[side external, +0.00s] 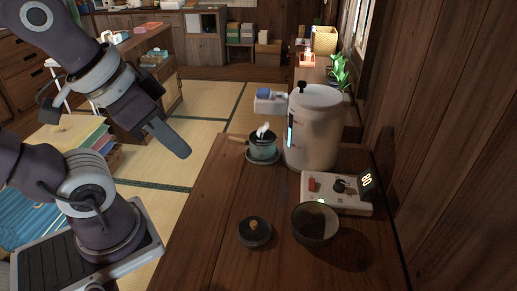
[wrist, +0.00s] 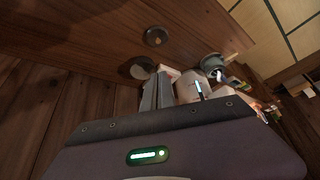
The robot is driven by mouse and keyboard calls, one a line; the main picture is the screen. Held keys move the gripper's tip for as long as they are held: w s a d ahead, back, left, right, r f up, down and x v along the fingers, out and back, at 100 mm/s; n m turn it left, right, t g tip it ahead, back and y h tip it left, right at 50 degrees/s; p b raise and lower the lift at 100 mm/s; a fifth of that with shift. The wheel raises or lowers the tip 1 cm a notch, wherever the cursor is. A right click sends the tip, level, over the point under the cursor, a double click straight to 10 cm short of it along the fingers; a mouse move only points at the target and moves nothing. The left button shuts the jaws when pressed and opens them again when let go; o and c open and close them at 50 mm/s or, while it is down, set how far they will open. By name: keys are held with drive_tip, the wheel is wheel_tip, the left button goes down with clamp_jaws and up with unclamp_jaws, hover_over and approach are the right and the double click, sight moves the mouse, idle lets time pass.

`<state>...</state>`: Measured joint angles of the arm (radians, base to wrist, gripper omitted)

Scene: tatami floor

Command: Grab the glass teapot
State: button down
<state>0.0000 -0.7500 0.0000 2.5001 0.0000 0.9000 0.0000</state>
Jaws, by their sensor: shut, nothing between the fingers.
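A small teal pot (side external: 262,147) with a wooden side handle and a pale top stands on a dark round base near the left edge of the wooden table; it looks like the teapot, though I cannot tell that it is glass. It also shows in the wrist view as a small round pot (wrist: 212,73). My gripper (side external: 182,151) is shut and empty. It hangs in the air left of the pot, clearly apart from it, pointing down and right. In the wrist view my shut fingers (wrist: 160,78) partly cover the table items behind them.
A large pale cylinder (side external: 314,125) stands right beside the pot. A white device (side external: 337,192) with a lit display, a dark bowl (side external: 315,225) and a dark knobbed lid (side external: 255,233) sit nearer. A wooden wall (side external: 450,150) borders the right. The table's left front is clear.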

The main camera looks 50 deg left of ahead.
idle(0.4)
drive_tip(key=shift+c, duration=1.4)
unclamp_jaws()
drive_tip(key=w+a+f+m+g+y, duration=0.2)
drive_tip(key=w+a+f+m+y, duration=0.3)
drive_tip(key=w, duration=0.4)
drive_tip(key=w+a+f+m+g+y, duration=0.2)
drive_tip(key=w+a+f+m, duration=0.3)
drive_tip(key=w, duration=0.5)
drive_tip(key=w+a+f+m+t+y, duration=0.3)
drive_tip(key=w+f+m+y, duration=0.2)
drive_tip(key=w+f+m, duration=0.75)
drive_tip(key=shift+t+y, duration=0.3)
drive_tip(key=shift+t, duration=0.1)
drive_tip(key=x, duration=1.2)
drive_tip(key=shift+w+d+f, duration=0.1)
drive_tip(key=shift+f, duration=0.1)
